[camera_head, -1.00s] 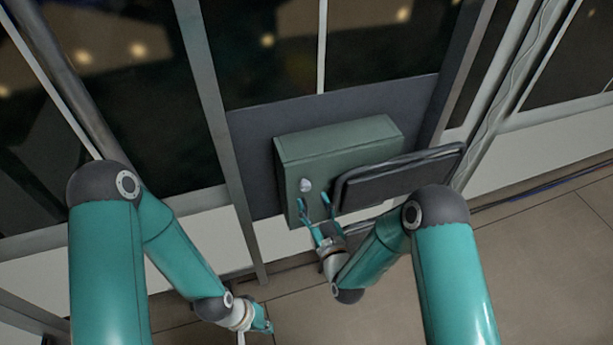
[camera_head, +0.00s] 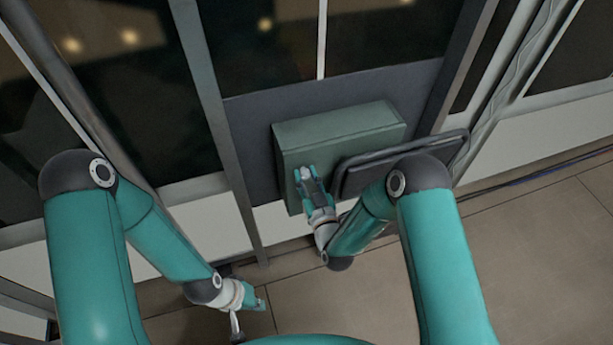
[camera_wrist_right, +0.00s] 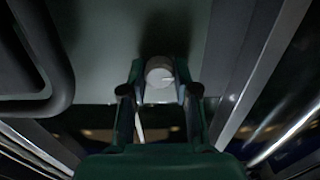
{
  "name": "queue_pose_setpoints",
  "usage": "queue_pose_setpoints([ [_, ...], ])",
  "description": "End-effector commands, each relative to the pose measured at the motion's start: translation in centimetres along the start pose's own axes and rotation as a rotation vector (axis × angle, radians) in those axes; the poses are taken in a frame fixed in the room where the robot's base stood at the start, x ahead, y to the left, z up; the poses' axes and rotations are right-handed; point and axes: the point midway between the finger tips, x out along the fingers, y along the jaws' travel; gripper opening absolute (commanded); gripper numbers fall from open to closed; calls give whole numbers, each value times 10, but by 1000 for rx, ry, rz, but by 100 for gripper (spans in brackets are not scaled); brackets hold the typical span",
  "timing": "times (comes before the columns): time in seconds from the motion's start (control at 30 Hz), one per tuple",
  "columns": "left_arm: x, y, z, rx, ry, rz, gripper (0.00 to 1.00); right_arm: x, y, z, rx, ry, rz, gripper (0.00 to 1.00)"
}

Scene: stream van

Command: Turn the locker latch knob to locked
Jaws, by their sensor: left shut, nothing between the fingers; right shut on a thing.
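The green locker box (camera_head: 345,128) is mounted on a dark panel ahead. My right gripper (camera_head: 304,174) is shut on the knob at the front of the box. In the right wrist view its fingers (camera_wrist_right: 160,80) sit on both sides of the knob. My left gripper (camera_head: 262,300) is shut and empty, low over the floor, away from the box.
A dark framed screen or panel (camera_head: 400,165) stands close to the right of my right gripper, and its frame shows at the left of the right wrist view (camera_wrist_right: 30,60). Metal posts (camera_head: 222,130) flank the box. The tiled floor (camera_head: 530,270) at the right is clear.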

Motion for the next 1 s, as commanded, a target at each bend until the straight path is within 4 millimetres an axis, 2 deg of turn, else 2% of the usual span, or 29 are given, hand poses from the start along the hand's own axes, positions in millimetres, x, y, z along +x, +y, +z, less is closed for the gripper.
queue_pose_setpoints([
  [0.27,2,-1,0,0,0,0,0,0,1,0,12,1,2,0],
  [0.47,12,-4,0,0,0,0,0,0,1,2,68,2,1,0],
  [0.67,30,-11,0,0,0,0,0,0,2,4,189,3,1,0],
  [1.0,74,-27,0,0,0,0,0,0,3,6,497,5,0,0],
])
